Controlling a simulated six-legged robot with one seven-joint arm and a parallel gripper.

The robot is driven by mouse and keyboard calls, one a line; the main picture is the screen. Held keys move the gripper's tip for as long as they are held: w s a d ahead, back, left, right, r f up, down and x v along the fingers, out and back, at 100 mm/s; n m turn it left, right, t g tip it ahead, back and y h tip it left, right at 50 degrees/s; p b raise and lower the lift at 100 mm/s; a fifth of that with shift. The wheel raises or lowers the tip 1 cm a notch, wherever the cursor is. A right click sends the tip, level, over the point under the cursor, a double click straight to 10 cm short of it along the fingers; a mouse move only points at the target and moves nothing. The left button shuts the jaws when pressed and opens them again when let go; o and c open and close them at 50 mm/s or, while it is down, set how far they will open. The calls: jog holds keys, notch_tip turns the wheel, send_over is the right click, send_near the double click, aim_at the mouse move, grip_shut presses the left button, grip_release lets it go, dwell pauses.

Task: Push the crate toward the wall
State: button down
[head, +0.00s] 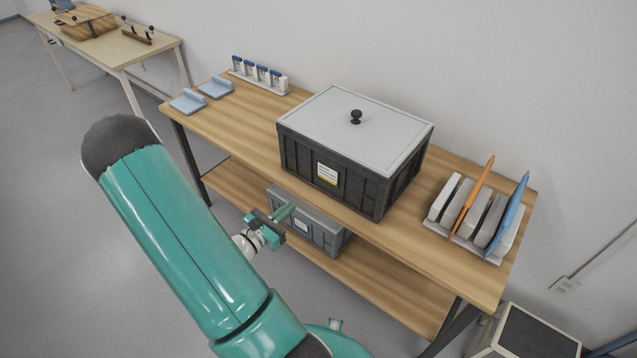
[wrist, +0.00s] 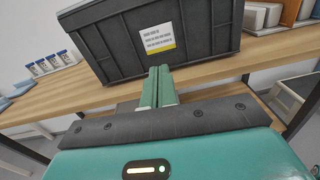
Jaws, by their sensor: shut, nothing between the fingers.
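A dark grey crate (head: 335,165) with a light grey lid and a black knob stands on the wooden table (head: 225,122). Its front has a white and yellow label and sits close to the table's front edge. A strip of tabletop lies between the crate and the pale wall (head: 400,50) behind. My gripper (head: 287,212) is shut and empty, in front of the table. In the wrist view its green fingers (wrist: 158,72) point at the crate's front (wrist: 205,52), just below the label. I cannot tell whether the fingertips touch the crate.
A rack of blue-capped vials (head: 260,74) and two light blue holders (head: 216,87) are at the table's left. A rack of upright grey, orange and blue pieces (head: 475,212) stands to the right. A second grey crate (head: 318,232) sits on the lower shelf (head: 385,287).

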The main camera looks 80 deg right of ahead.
aim_at(326, 177)
jog(key=shift+n+t, duration=0.3)
jog(key=shift+n, duration=0.1)
jog(key=x, duration=1.4)
jog(key=shift+s+d+f, duration=0.1)
jog(key=shift+d+f, duration=0.1)
jog(key=shift+f, duration=0.05)
jog(key=x, duration=1.3)
jog(key=shift+s+d+r, duration=0.15)
jog(key=shift+d, duration=0.05)
jog(key=shift+a, duration=0.1)
